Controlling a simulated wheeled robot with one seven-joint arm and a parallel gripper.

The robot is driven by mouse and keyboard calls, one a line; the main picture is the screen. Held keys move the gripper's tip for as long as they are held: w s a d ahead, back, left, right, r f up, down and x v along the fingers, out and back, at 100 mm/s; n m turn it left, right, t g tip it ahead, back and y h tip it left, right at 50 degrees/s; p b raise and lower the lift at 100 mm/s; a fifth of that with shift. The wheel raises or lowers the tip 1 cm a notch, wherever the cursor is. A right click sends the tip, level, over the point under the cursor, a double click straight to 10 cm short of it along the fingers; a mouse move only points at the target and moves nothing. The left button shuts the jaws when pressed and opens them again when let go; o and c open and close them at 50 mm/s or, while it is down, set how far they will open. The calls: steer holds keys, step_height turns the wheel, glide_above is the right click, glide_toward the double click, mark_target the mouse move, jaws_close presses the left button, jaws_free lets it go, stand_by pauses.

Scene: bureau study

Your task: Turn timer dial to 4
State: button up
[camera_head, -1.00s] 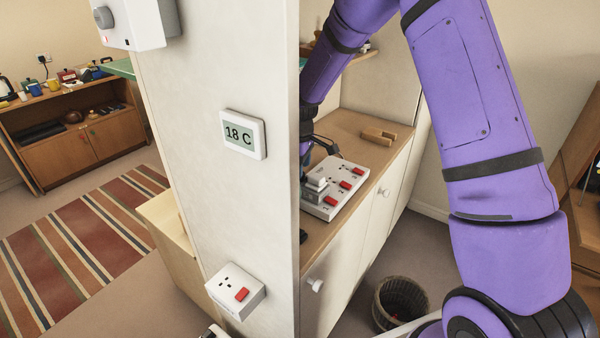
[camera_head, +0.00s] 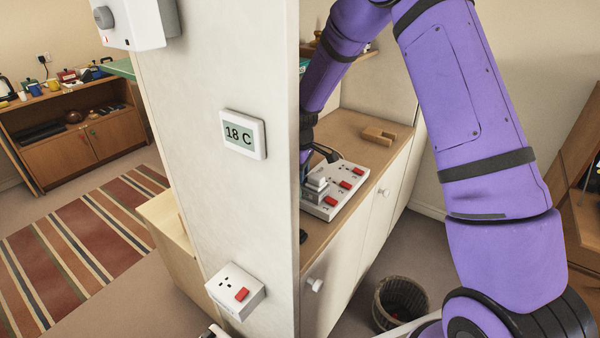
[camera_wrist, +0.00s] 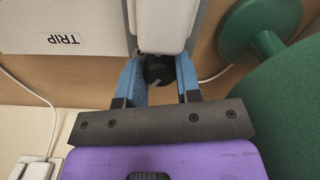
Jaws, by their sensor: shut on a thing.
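The timer dial (camera_wrist: 160,72) is a dark round knob with a light pointer mark, below a white housing (camera_wrist: 163,25) in the wrist view. My gripper (camera_wrist: 160,80) has blue fingers, one on each side of the dial, and is shut on it. The pointer slants, but no numbers are readable, so I cannot tell the setting. In the head view my gripper and the dial are hidden behind the pale wall end.
A box labelled TRIP (camera_wrist: 65,30) is left of the fingers. A large green object (camera_wrist: 285,110) is close on the right. In the head view, a multi-socket strip (camera_head: 345,175) lies on the wooden counter (camera_head: 350,128). A wall display (camera_head: 243,134) reads 18 C.

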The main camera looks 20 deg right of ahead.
steer(key=shift+m, duration=2.8)
steer(key=o, duration=0.9)
steer(key=shift+o, duration=0.2)
steer(key=shift+r, duration=0.1)
step_height(320, 180, up, 11)
